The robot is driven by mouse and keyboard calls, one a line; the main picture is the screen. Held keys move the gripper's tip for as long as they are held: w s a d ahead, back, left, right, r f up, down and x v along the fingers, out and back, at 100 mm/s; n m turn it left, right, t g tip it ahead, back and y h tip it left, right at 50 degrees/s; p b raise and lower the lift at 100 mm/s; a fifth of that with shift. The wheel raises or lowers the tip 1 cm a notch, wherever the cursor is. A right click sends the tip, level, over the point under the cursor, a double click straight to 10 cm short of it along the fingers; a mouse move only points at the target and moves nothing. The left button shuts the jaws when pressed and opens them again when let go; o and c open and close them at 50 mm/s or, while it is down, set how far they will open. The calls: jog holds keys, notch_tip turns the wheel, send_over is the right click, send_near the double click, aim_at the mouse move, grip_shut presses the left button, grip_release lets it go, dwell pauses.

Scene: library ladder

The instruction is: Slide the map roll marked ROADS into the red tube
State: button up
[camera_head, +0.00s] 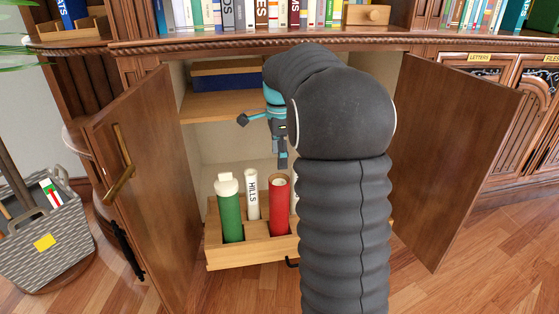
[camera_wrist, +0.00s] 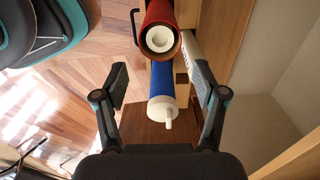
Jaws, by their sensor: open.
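The red tube (camera_head: 279,196) stands upright in a wooden pull-out tray (camera_head: 250,257) in the open cabinet. In the wrist view I look into the red tube (camera_wrist: 158,14) from above; a white roll end (camera_wrist: 159,37) sits inside its mouth. No ROADS lettering is readable, so I cannot tell which roll this is. A white roll marked HILLS (camera_head: 252,194) stands left of the red tube. My gripper (camera_head: 264,142) is open and empty above the tray; in the wrist view its fingers (camera_wrist: 160,82) are spread apart with the tubes beyond them.
A green tube with white cap (camera_head: 230,208) stands at the tray's left. A blue tube with white knobbed cap (camera_wrist: 161,85) is beside the red tube. Open doors (camera_head: 145,185) (camera_head: 455,150) flank the cabinet. A shelf (camera_head: 225,105) is above. A basket (camera_head: 45,240) stands left.

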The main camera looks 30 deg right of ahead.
notch_tip(320, 180, up, 10)
dwell(0.4)
jog(key=shift+f, duration=0.1)
dwell(0.7)
